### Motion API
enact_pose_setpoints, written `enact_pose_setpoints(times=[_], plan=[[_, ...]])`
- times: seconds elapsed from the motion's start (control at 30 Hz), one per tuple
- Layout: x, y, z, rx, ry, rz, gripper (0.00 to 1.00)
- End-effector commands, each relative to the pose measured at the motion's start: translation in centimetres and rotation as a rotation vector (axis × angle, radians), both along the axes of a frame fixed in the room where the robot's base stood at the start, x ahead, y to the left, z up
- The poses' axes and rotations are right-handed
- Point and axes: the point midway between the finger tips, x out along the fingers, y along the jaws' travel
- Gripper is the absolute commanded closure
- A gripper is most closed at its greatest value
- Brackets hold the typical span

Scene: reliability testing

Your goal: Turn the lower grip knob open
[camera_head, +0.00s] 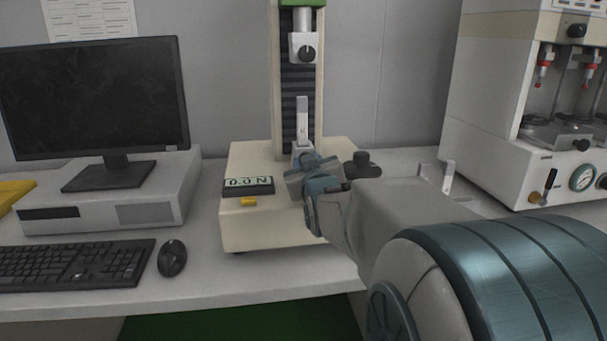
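The test stand (262,224) is a cream base with a dark ribbed column. The upper grip (304,43) hangs on the column, with a black round knob (306,53) on its front. The lower grip (302,127) is a pale upright piece low on the column, above the base. My gripper (306,176) is right in front of the bottom of the lower grip, reaching in from the right. It covers that area, so the lower grip knob is hidden. I cannot tell whether my fingers touch it or how far apart they are.
A display reading 0.0 N (248,185) and a yellow button (248,202) are on the base's left. A black knob-like part (362,164) shows right of my gripper. A monitor (95,95), keyboard (70,265) and mouse (172,258) stand left; a white gauge machine (490,110) stands right.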

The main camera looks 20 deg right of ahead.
Motion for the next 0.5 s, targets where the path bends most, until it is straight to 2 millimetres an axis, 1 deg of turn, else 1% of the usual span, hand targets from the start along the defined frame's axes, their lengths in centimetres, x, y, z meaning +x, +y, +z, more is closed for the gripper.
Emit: enact_pose_setpoints(times=[0.2, 0.5], plan=[[0.03, 0.03, -0.13, -0.111, 0.029, 0.001, 0.92], [0.03, 0.03, 0.07, -0.174, 0.048, 0.001, 0.93]])
